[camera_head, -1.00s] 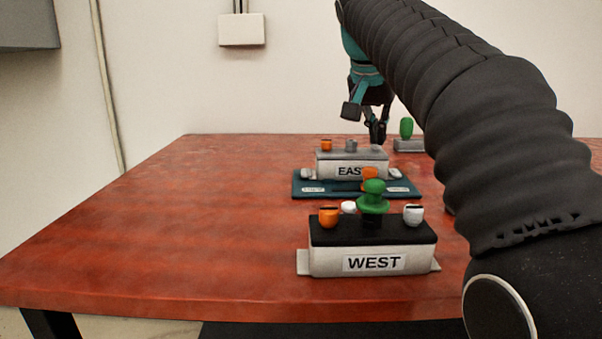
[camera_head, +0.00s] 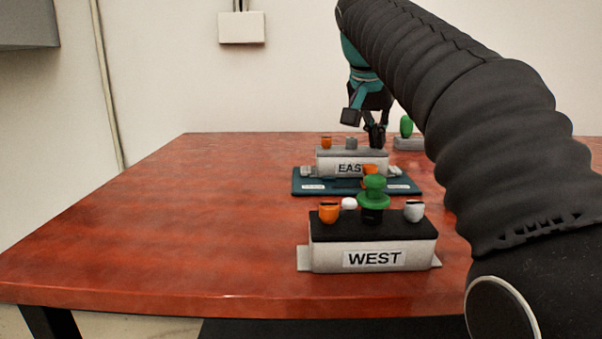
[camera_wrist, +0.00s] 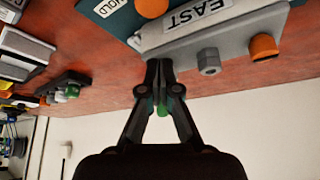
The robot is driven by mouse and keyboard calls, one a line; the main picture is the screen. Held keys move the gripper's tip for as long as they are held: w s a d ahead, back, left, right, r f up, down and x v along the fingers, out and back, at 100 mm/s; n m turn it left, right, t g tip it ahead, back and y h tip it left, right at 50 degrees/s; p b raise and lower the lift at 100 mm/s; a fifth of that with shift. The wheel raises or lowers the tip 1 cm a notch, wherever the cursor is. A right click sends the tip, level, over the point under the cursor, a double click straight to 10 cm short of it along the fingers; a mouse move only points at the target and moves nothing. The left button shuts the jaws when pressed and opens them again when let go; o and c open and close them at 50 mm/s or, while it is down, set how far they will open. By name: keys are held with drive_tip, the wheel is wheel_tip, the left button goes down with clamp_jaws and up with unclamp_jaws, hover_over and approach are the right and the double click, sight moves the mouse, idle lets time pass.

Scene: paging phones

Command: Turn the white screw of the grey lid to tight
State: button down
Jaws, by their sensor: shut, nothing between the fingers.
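The box labelled EAST (camera_head: 340,168) has a grey lid (camera_head: 334,153) on top. An orange knob (camera_head: 327,143) and a grey knob (camera_head: 351,143) stand on the lid; both also show in the wrist view, orange (camera_wrist: 263,46) and grey (camera_wrist: 209,61). My gripper (camera_head: 376,142) is over the right end of this lid in the head view, pointing down. In the wrist view my gripper (camera_wrist: 158,66) is shut, its fingertips together at the lid's end. No white screw shows clearly on the grey lid; the fingers cover that end. Contact cannot be told.
The EAST box stands on a dark teal mat (camera_head: 310,191). Nearer is the WEST box (camera_head: 330,258) with a black lid, orange, white and green knobs. A green-handled thing (camera_head: 406,127) stands behind at right. The table's left side (camera_head: 180,220) is clear.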

drive_tip(key=shift+w+f+p, duration=0.1)
drive_tip(key=shift+w+p, duration=0.25)
drive_tip(key=shift+w, duration=0.05)
idle(0.5)
drive_tip(key=shift+w+a+p, duration=0.35)
drive_tip(key=shift+a+p, duration=0.2)
drive_tip(key=shift+p, duration=1.1)
idle(0.5)
drive_tip(key=shift+s+a, duration=0.2)
drive_tip(key=shift+a, duration=0.05)
wheel_tip(320, 180, up, 3)
drive_tip(key=p, duration=0.3)
drive_tip(key=shift+s+r, duration=0.1)
drive_tip(key=shift+r, duration=1.5)
